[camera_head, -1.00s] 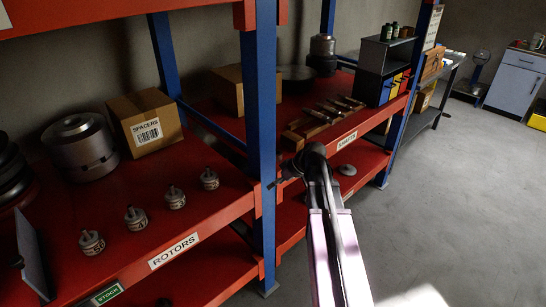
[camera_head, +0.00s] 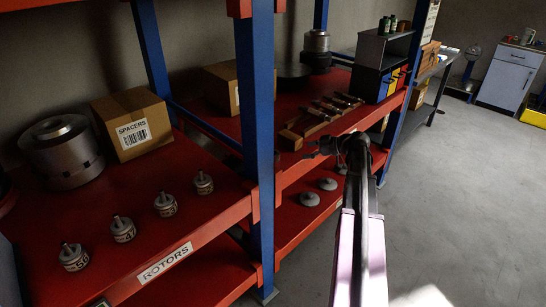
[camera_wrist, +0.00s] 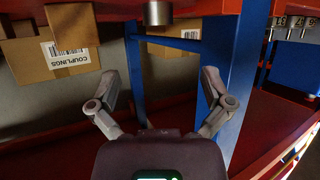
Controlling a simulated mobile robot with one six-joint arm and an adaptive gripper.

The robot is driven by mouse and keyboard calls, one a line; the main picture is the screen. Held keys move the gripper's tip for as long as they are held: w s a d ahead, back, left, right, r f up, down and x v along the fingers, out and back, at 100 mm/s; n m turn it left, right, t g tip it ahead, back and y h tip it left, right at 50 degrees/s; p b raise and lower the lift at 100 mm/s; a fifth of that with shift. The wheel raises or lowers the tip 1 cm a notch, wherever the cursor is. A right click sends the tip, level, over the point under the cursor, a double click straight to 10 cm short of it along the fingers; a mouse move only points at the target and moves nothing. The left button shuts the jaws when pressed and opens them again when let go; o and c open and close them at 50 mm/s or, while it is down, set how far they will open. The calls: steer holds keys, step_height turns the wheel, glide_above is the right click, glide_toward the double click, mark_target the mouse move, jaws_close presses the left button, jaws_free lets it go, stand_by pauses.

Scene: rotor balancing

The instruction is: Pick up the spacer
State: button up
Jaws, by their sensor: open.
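A cardboard box labelled SPACERS (camera_head: 134,122) stands on the red rotor shelf at the left of the head view. I cannot pick out a loose spacer with certainty. A few small grey discs (camera_head: 310,199) lie on the lower red shelf, below and left of my arm. My gripper (camera_head: 322,147) is at the front of the right-hand shelf bay, small and dark in the head view. In the wrist view my gripper (camera_wrist: 158,82) has its two fingers spread, with nothing between them. A metal cylinder (camera_wrist: 157,12) shows at the top edge there, apart from the fingers.
A blue post (camera_head: 256,140) stands between the shelf bays, left of my gripper; it is close behind the right finger in the wrist view. Several small rotors (camera_head: 164,204) and a big metal cylinder (camera_head: 62,150) stand on the left shelf. The grey floor (camera_head: 450,200) at right is clear.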

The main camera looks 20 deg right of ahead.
mark_target(278, 153)
steer(key=b+x, duration=0.3)
steer(key=x, duration=0.4)
steer(key=shift+w+a+f, duration=0.15)
steer(key=shift+a+f, duration=0.05)
steer(key=shift+f, duration=0.05)
steer(key=shift+w+a+f, duration=0.1)
steer(key=shift+w+a, duration=0.25)
steer(key=shift+b+x, duration=1.1)
steer(key=shift+x, duration=1.55)
steer(key=shift+w+d, duration=0.1)
steer(key=shift+d, duration=0.05)
steer(key=c, duration=1.3)
steer(key=shift+r, duration=0.2)
